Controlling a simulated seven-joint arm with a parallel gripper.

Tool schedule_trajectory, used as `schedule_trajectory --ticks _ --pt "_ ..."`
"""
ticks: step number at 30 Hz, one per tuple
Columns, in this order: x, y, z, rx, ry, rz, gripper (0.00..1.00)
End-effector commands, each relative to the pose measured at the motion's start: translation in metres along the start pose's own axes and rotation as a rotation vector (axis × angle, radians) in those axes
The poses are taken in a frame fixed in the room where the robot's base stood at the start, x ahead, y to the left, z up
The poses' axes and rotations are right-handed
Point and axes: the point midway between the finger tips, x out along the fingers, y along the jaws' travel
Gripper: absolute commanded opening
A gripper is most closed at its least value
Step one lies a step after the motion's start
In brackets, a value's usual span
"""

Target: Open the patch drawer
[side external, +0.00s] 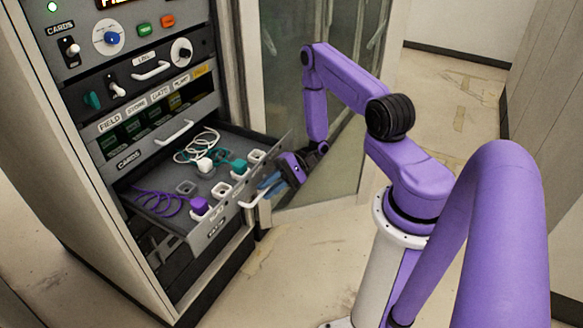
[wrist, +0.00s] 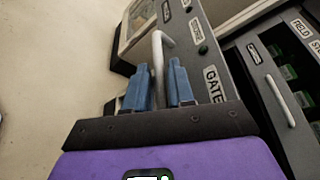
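The patch drawer (side external: 213,238) is pulled well out of the lower cabinet in the side external view. It has a grey tray and a front panel with a white bar handle (side external: 252,201). White, teal and purple plugs with cables lie in it. My gripper (side external: 268,187) is at the drawer front, by the handle. In the wrist view, my gripper's blue fingers (wrist: 159,85) stand close on either side of the white handle (wrist: 159,55), with little gap. The drawer front (wrist: 193,45) there carries a GATE label. The contact is partly hidden.
Above the drawer is a row of labelled slots with its own handle (side external: 174,132), then panels with knobs and buttons. A glass cabinet door (side external: 300,100) stands open behind my arm. The floor (side external: 310,270) in front of the drawer is clear.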

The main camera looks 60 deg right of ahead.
Motion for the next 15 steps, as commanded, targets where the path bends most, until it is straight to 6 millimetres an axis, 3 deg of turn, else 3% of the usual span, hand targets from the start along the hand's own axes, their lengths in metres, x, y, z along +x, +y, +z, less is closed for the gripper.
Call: schedule_trajectory --ticks 15 --pt "-0.108 0.0 -0.001 -0.003 0.008 -0.001 0.23"
